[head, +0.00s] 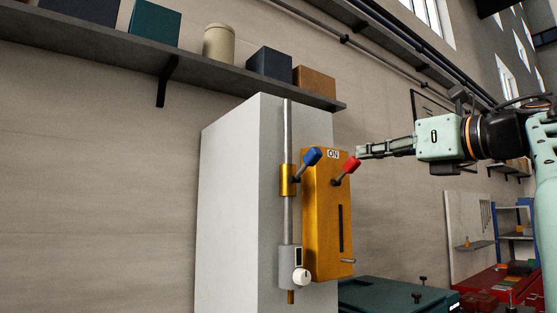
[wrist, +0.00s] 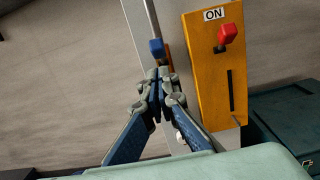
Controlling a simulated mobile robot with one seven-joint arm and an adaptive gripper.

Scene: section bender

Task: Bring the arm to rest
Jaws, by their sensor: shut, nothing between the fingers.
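My gripper (head: 362,153) is shut and empty. In the head view it points left, its tips close to the red-knobbed lever (head: 351,164) on the yellow panel (head: 326,222); I cannot tell if they touch there. In the wrist view my gripper (wrist: 160,84) shows with its fingers together, and the red knob (wrist: 228,33) stands apart from them, up and to the right. The blue-knobbed lever (head: 312,156) sits left of the red one, and its knob (wrist: 156,47) shows just beyond the fingertips in the wrist view. Both levers tilt up and right in the head view.
A vertical rod (head: 288,221) carries a grey block with a white knob (head: 301,277). A shelf (head: 150,58) with boxes runs above. A dark green case (head: 397,296) stands lower right.

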